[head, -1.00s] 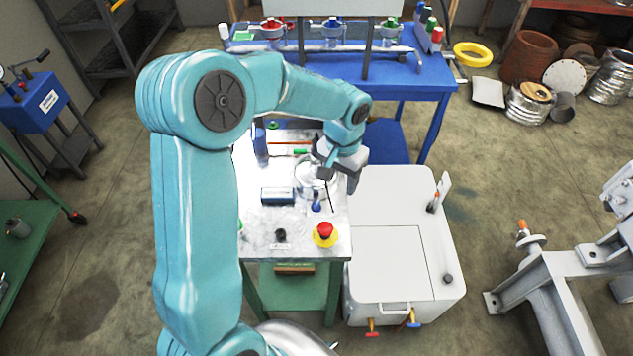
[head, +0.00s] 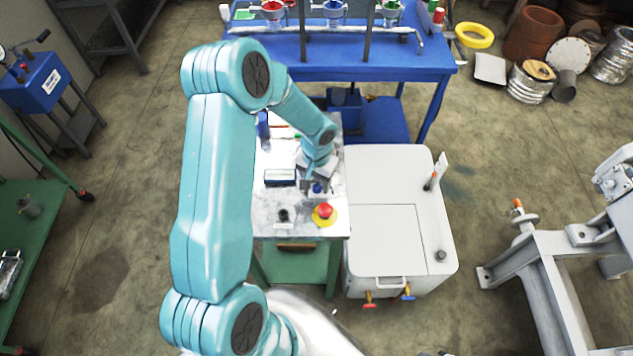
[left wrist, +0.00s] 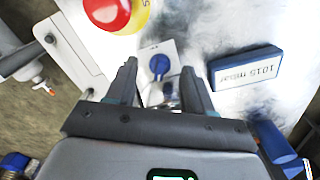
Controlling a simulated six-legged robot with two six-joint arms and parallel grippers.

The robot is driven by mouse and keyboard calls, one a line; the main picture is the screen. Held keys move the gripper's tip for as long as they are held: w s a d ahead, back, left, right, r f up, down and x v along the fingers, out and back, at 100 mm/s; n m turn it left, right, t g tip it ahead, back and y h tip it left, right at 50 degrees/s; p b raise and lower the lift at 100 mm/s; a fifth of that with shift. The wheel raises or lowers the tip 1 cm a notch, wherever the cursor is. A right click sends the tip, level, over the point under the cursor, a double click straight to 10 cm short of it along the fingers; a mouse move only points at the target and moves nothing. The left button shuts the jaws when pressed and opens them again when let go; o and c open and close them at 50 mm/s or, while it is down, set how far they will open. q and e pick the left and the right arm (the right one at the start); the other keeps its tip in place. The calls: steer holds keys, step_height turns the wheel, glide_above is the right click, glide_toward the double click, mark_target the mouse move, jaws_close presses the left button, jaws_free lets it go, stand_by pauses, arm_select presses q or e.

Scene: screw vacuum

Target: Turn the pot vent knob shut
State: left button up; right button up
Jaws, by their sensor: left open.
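A blue knob (left wrist: 160,65) on a small white plate sits on the light metal table top. In the head view the blue knob (head: 317,188) is partly covered by my left gripper (head: 317,171). In the left wrist view my left gripper (left wrist: 159,76) is open, with its two fingers apart and pointing toward the knob. The knob appears between the fingertips in the picture. Whether the fingers touch it, I cannot tell. The pot is largely hidden behind my gripper in the head view. My right gripper is not in view.
A red mushroom button (head: 325,211) on a yellow base sits close to the knob, toward the table's front. A blue-framed display (left wrist: 247,68) reading 1015 mbar lies on the other side. A small black knob (head: 283,214) is at the front. A white cabinet (head: 400,210) stands right beside the table.

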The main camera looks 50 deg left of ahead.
arm_select(q)
steer(key=shift+f, duration=0.95)
jaws_close()
steer(key=shift+f+b, duration=0.15)
steer(key=shift+b, duration=0.2)
steer(key=n+b, duration=0.4)
steer(key=b, duration=0.3)
steer(key=shift+f, duration=0.1)
steer(key=shift+w+r+n+b, duration=0.1)
steer(key=shift+r+n+b, duration=0.15)
steer(key=shift+n+b, duration=0.75)
jaws_free()
steer(key=shift+d, duration=0.1)
